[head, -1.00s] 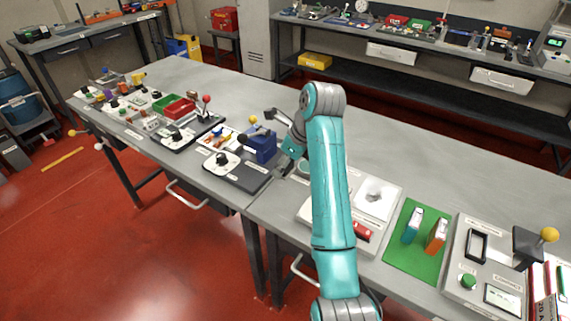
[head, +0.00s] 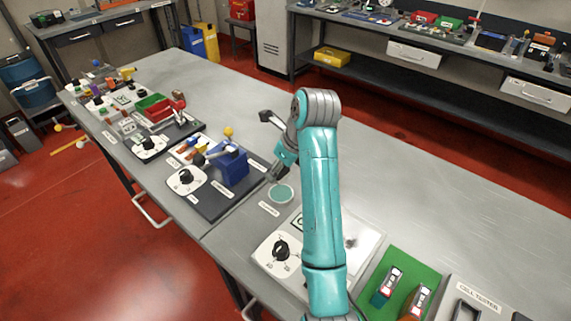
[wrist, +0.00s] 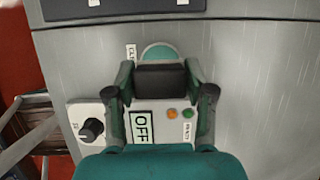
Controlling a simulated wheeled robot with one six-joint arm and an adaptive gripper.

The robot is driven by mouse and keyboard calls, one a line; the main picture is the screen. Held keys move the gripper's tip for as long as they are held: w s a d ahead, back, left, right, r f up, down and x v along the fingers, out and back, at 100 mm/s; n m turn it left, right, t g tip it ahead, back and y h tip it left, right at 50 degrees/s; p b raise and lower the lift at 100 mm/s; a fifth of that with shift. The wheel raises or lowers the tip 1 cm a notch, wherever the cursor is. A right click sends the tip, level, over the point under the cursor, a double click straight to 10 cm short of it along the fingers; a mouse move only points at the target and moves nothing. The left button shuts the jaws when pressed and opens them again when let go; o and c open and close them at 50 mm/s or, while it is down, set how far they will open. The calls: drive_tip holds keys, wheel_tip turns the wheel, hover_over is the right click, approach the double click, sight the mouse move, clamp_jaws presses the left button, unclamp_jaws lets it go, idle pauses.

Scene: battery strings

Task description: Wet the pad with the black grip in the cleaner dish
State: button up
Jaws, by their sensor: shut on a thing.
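The cleaner dish (head: 281,194) is a small round dish with teal contents, standing on the grey bench near its front edge. My gripper (head: 271,178) is just beyond and left of the dish in the head view. In the wrist view my gripper (wrist: 160,78) is shut on the black grip (wrist: 160,77) of the pad. The dish (wrist: 159,50) shows right behind the grip and is partly covered by it. The pad's underside is hidden, so I cannot tell whether it touches the dish.
A blue block device on a dark board (head: 212,210) stands left of the dish. A white panel with a black knob (head: 281,249) lies nearer me. A green mat (head: 408,262) with small cells is at right. The bench behind my arm is clear.

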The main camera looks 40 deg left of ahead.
sight(278, 191)
drive_tip(key=shift+f, duration=2.9)
drive_tip(key=shift+f, duration=0.6)
drive_tip(key=shift+r, duration=3.6)
